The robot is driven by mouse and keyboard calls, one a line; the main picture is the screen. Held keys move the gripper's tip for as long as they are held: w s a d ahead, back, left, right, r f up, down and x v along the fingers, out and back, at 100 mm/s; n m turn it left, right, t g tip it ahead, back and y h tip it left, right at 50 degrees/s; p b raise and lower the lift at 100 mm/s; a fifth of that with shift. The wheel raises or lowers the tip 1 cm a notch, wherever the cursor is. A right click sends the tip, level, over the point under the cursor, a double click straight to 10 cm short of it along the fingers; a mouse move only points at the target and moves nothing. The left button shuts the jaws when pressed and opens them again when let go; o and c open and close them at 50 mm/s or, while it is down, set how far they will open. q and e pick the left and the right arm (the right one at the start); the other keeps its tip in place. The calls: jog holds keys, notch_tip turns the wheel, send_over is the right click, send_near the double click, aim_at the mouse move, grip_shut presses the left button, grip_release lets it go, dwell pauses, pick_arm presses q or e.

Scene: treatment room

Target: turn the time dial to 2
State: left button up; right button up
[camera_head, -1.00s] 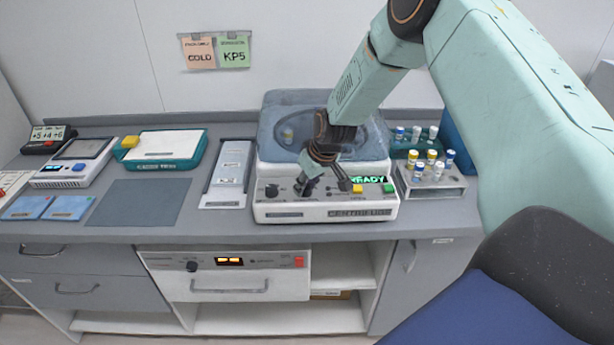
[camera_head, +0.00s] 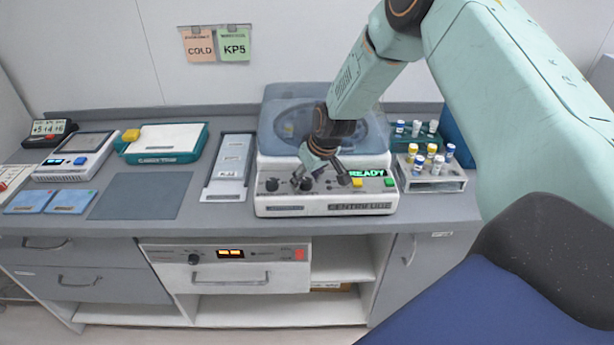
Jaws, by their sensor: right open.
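The centrifuge (camera_head: 330,209) stands on the counter with its bluish lid down and a green READY display (camera_head: 367,175) on its front panel. One dark dial (camera_head: 272,185) is at the panel's left, and another dark dial (camera_head: 306,184) is to its right. Their markings are too small to read, so I cannot tell which is the time dial or where it points. My right gripper (camera_head: 319,180) is open, pointing down at the panel, its fingers on either side of the right-hand dial. I cannot tell whether they touch it. My left gripper is not in view.
A yellow button (camera_head: 357,183) and a green button (camera_head: 390,182) are right of the gripper. A rack of capped tubes (camera_head: 434,184) stands to the right. A grey tray (camera_head: 230,168) is left of the centrifuge. A dark mat (camera_head: 137,197) lies bare further left.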

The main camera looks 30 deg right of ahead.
jog(key=v, duration=1.2)
dwell(0.3)
jog(key=shift+w, duration=0.1)
dwell(0.3)
